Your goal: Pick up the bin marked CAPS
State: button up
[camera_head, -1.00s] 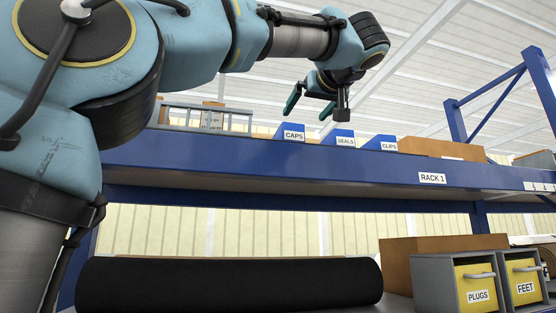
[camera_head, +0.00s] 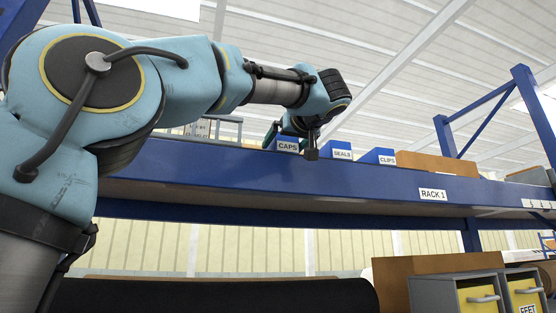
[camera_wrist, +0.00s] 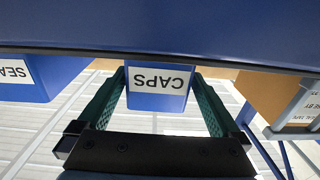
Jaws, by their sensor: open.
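The blue bin marked CAPS (camera_head: 287,146) stands on the upper shelf of the blue rack, at the left of a row of blue bins. In the wrist view the CAPS bin (camera_wrist: 158,88) appears upside down, between the two green fingers. My gripper (camera_head: 290,132) is at the bin in the head view, partly hidden behind my wrist. In the wrist view my gripper (camera_wrist: 157,100) is open, one finger on each side of the bin. I cannot tell whether the fingers touch it.
The SEALS bin (camera_head: 342,153) stands just right of CAPS, then the CLIPS bin (camera_head: 385,157) and a cardboard box (camera_head: 432,162). A grey rail frame (camera_head: 228,128) is to the left. The blue shelf beam (camera_head: 300,180) runs along the front. A black roll (camera_head: 215,295) lies below.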

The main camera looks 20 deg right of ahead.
jog(key=w, duration=0.2)
jog(key=w+p, duration=0.1)
jog(key=w, duration=0.1)
jog(key=shift+w+d+f, duration=0.1)
jog(key=shift+d+f, duration=0.15)
jog(key=shift+d, duration=0.05)
jog(key=c, duration=1.3)
